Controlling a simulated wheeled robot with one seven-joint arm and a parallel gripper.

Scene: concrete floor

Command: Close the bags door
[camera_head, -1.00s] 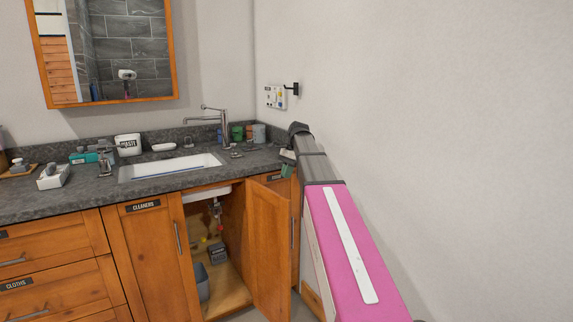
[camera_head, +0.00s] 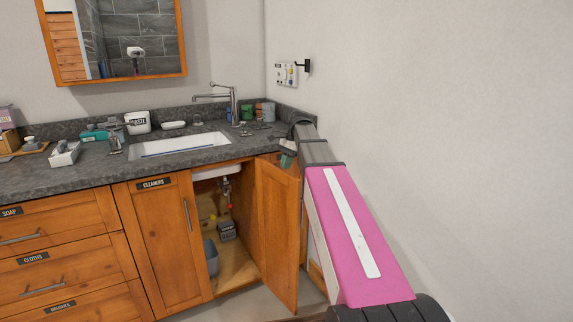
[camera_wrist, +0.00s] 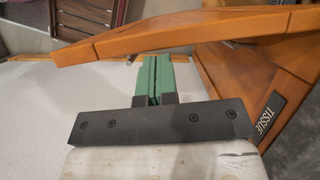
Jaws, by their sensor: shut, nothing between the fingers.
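An orange wooden cabinet door (camera_head: 278,232) stands open under the right part of the counter, to the right of the door labelled CLEANERS. I cannot read a BAGS label on it. My gripper (camera_head: 287,160) is at the top of the open door, largely hidden behind my arm and the door in the head view. In the wrist view my green fingers (camera_wrist: 152,70) are shut together and empty. Their tips are at the edge of the open door (camera_wrist: 185,32); I cannot tell whether they touch it.
The open cabinet holds a grey bin (camera_head: 211,257) and a small dark box (camera_head: 227,231) below the sink (camera_head: 180,146). A drawer front labelled TISSUE (camera_wrist: 255,80) is close on the right in the wrist view. A bare wall (camera_head: 450,120) stands right of my arm.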

